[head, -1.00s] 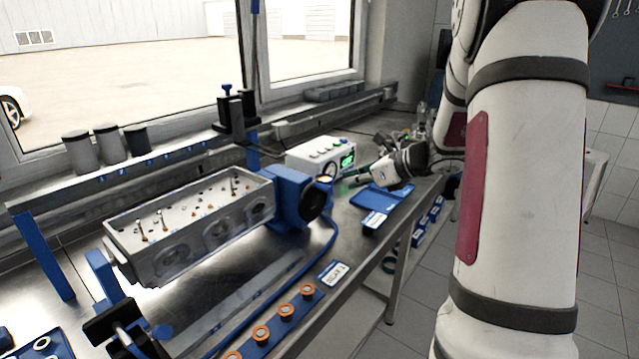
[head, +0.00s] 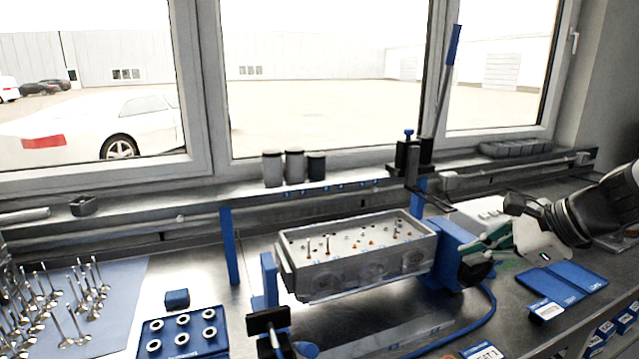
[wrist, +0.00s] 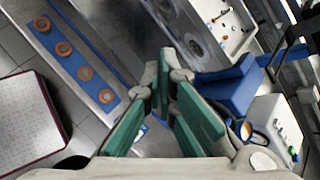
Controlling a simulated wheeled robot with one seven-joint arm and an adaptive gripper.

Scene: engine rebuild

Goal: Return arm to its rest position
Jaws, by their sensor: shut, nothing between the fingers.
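My gripper (head: 472,254) is at the right in the head view, in front of the blue fixture at the cylinder head's right end. It appears above the bench, and its fingers point left. In the wrist view my gripper (wrist: 166,72) has its green-padded fingers meeting near the tips, with nothing held. The cylinder head (head: 360,255), a grey metal block with small valves and orange pieces on top, sits in the blue fixture (head: 452,250). Part of the fixture and the instrument box behind my gripper is hidden.
Valves (head: 60,300) stand on a blue mat at the left, near a blue tray of rings (head: 182,335). A blue case (head: 565,285) lies at the right. In the wrist view, a blue strip with orange rings (wrist: 65,50) lies left of my fingers. Windows back the bench.

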